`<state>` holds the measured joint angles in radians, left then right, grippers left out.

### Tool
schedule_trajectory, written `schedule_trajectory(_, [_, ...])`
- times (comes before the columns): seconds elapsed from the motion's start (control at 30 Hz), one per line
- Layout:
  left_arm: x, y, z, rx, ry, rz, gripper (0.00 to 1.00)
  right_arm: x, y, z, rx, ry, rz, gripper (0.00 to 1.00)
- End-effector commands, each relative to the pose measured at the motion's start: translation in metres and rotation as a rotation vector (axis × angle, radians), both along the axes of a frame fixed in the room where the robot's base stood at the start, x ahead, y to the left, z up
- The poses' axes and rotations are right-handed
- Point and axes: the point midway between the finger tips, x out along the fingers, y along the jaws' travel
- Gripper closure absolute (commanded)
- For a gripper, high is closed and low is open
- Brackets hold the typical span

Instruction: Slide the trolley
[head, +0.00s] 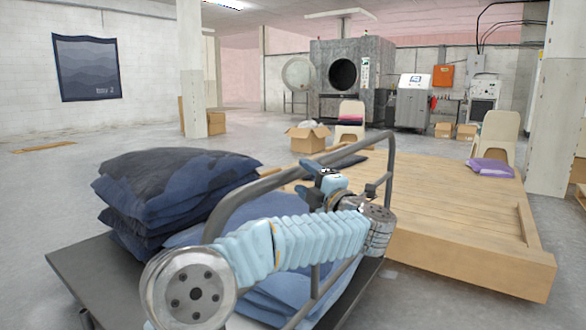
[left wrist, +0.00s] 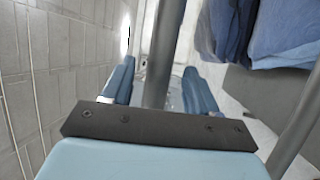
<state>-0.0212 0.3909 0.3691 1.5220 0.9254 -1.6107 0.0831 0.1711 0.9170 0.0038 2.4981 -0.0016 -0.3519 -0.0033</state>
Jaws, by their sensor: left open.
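The trolley (head: 75,268) stands at the lower left of the head view, a dark flat platform with a grey tubular rail (head: 389,165) standing up from it. Blue and dark-blue folded cloth bundles (head: 165,185) are stacked on it. My left arm reaches across the front of the rail. My left gripper (head: 328,186) is at the rail; its two light-blue fingers also show in the left wrist view (left wrist: 155,85). They are open, with a grey rail tube (left wrist: 165,45) between them. I cannot tell whether they touch it. My right gripper is not in view.
A low wooden platform (head: 460,215) lies just right of and behind the trolley. Beige chairs (head: 497,137) and a cardboard box (head: 307,138) stand behind it. A large grey machine (head: 352,85) is at the back wall. The floor at left is mostly clear.

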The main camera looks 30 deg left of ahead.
Motion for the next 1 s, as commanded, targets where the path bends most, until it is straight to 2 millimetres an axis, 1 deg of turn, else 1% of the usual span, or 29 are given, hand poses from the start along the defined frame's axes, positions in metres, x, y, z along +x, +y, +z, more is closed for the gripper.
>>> schedule_trajectory(0.03, [0.005,0.011,0.003,0.000,-0.001,0.004,0.41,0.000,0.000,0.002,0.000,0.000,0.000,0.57])
schedule_trajectory(0.1, [0.011,0.023,0.005,0.000,-0.001,0.003,0.41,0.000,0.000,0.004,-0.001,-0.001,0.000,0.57])
schedule_trajectory(0.2, [0.019,0.036,0.007,0.000,0.001,0.001,0.41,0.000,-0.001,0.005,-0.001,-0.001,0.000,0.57])
schedule_trajectory(0.3, [0.024,0.045,0.009,0.000,0.001,0.000,0.41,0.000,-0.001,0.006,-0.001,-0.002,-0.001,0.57])
schedule_trajectory(0.43, [0.026,0.051,0.010,0.002,0.001,0.000,0.41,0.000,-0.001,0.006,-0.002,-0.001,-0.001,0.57])
schedule_trajectory(0.67, [0.027,0.051,0.010,0.002,0.001,-0.001,0.41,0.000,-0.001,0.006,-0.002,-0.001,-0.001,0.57])
schedule_trajectory(0.77, [0.027,0.051,0.010,0.002,0.001,-0.001,0.53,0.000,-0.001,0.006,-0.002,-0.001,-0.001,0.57])
schedule_trajectory(1.0, [0.027,0.051,0.010,0.002,0.001,-0.001,0.90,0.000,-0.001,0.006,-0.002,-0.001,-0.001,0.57])
